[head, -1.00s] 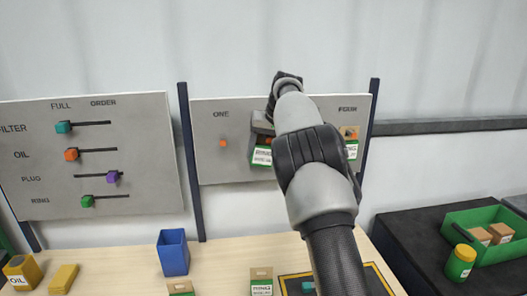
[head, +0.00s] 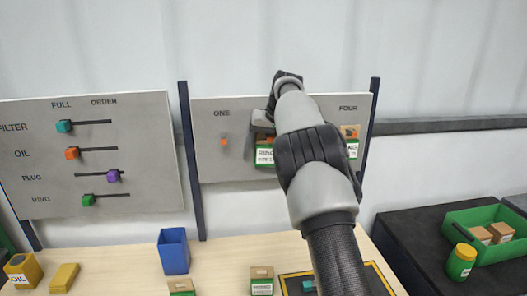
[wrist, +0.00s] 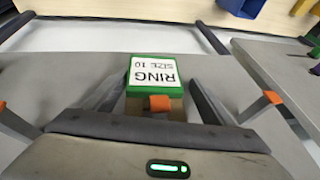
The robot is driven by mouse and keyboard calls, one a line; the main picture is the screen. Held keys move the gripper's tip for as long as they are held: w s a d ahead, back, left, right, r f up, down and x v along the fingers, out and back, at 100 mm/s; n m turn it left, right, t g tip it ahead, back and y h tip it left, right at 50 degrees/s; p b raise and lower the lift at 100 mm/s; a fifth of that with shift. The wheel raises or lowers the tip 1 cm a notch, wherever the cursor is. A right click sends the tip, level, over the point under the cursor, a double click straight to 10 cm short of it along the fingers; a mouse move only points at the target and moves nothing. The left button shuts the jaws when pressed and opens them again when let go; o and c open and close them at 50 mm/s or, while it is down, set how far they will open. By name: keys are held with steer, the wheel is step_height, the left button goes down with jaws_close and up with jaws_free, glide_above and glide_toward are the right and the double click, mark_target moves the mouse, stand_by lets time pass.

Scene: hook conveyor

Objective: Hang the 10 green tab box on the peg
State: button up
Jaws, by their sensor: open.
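The 10 green tab box is a green and brown pack with a white label reading RING SIZE 10 (wrist: 153,74). In the wrist view it lies between my two spread fingers, and an orange peg tip (wrist: 160,103) shows against its brown upper part. In the head view the box (head: 265,155) is against the peg board, between the ONE and FOUR labels, partly hidden by my arm. My gripper (wrist: 155,92) is open around the box, with gaps beside it. It also shows partly in the head view (head: 262,122). Whether the peg passes through the hole is hard to tell.
The peg board (head: 207,165) has an orange peg under ONE (head: 224,142) and another pack under FOUR (head: 351,147). A slider board (head: 150,190) stands left. Below are a blue bin (head: 174,252), a brown-topped pack (head: 262,282) and a green crate (head: 455,225).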

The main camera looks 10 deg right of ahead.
steer(key=s+d+r+m, duration=0.1)
steer(key=s+d+r, duration=0.1)
steer(key=s+r, duration=0.65)
steer(key=s+d+r, duration=0.3)
steer(key=s+r, duration=0.2)
steer(key=r, duration=0.7)
steer(key=s+a+f+t+h, duration=0.15)
steer(key=s+f, duration=0.25)
steer(key=s, duration=0.8)
steer(key=s+a+f+g+y, duration=0.1)
steer(key=s+a+f, duration=0.15)
steer(key=s, duration=0.95)
steer(key=s+f+n+h, duration=0.1)
steer(key=s+f, duration=1)
steer(key=shift+s+d+f+t+h, duration=0.15)
steer(key=shift+s+f+t+h, duration=0.2)
steer(key=shift+s+f, duration=0.05)
